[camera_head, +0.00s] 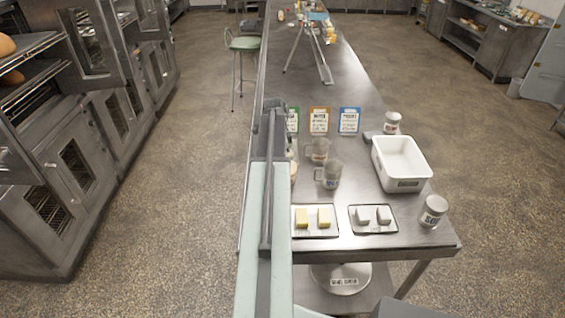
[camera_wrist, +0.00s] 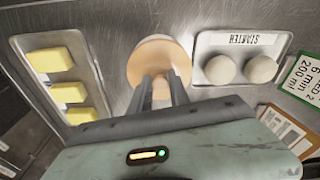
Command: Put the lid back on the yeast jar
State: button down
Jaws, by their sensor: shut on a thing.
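My gripper (camera_wrist: 160,92) is shut on the upright knob of a round tan lid (camera_wrist: 148,62) in the wrist view. A pale rim shows at the lid's far edge. I cannot tell whether a jar stands beneath the lid or whether the lid rests on anything. In the head view, a small tan piece (camera_head: 294,171) shows just right of my arm, probably the same lid, and my fingers are hidden. Two pale labelled jars stand to the right, one near the front corner (camera_head: 433,211) and one farther back (camera_head: 391,123). I cannot tell which is the yeast jar.
Two clear jugs (camera_head: 317,150) (camera_head: 328,175), a white bin (camera_head: 418,170), a tray of white blocks (camera_head: 373,227) and upright cards (camera_head: 349,121) share the steel table.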

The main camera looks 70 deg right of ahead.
jog(key=c, duration=1.1)
grip_release()
jog(key=shift+c, duration=0.2)
jog(key=o, duration=0.5)
jog(key=shift+w, duration=0.1)
notch_tip(320, 180, up, 7)
jog(key=p, duration=0.7)
jog(key=shift+r, duration=0.1)
grip_shut()
jog(key=shift+f, duration=0.3)
jog(key=shift+w+f+b, duration=0.1)
jog(key=shift+f+b, duration=2.3)
jog(key=shift+b, duration=0.2)
